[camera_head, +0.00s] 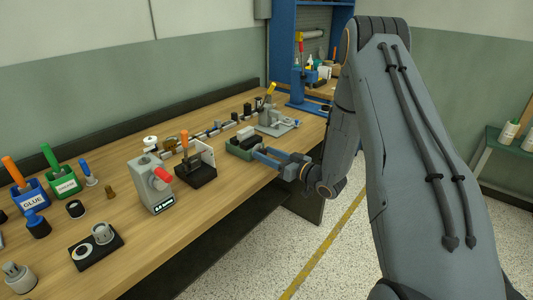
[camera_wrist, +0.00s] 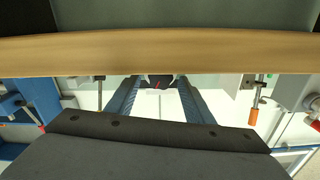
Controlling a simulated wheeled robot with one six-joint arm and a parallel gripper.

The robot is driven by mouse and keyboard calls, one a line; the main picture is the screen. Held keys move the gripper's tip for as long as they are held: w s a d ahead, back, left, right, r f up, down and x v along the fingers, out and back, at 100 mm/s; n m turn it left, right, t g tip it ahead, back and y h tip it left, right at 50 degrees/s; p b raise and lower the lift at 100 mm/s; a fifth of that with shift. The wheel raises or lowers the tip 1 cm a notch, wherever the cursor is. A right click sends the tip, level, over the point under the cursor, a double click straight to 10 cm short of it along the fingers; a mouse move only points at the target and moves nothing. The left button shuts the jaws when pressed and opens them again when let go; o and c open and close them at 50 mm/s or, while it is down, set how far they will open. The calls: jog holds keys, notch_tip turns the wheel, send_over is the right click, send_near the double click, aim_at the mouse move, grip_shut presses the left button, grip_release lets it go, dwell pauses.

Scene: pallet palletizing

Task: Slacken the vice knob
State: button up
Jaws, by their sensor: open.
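My gripper (camera_head: 261,155) has blue fingers pointing left over the front edge of the bench in the head view. In the wrist view its two fingers (camera_wrist: 160,88) stand apart with nothing clearly held between them. A grey vice-like fixture (camera_head: 275,119) stands on the bench behind my gripper, but its knob is too small to make out. A grey box with a red knob (camera_head: 161,178) and a small display stands nearer, left of my gripper and apart from it. I cannot tell for sure which of these is the vice.
A green tray with dark blocks (camera_head: 243,148) lies just beyond my fingertips. A dark block with an orange-handled tool (camera_head: 190,167) stands beside the grey box. A blue frame (camera_head: 284,50) rises behind.

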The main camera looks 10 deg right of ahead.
jog(key=shift+w+a, duration=0.15)
jog(key=shift+w, duration=0.05)
jog(key=shift+c, duration=0.2)
jog(key=c, duration=1)
jog(key=shift+s+n+b, duration=0.1)
jog(key=shift+n+b, duration=0.95)
jog(key=shift+n, duration=1.25)
jog(key=o, duration=1)
jog(key=shift+o, duration=0.2)
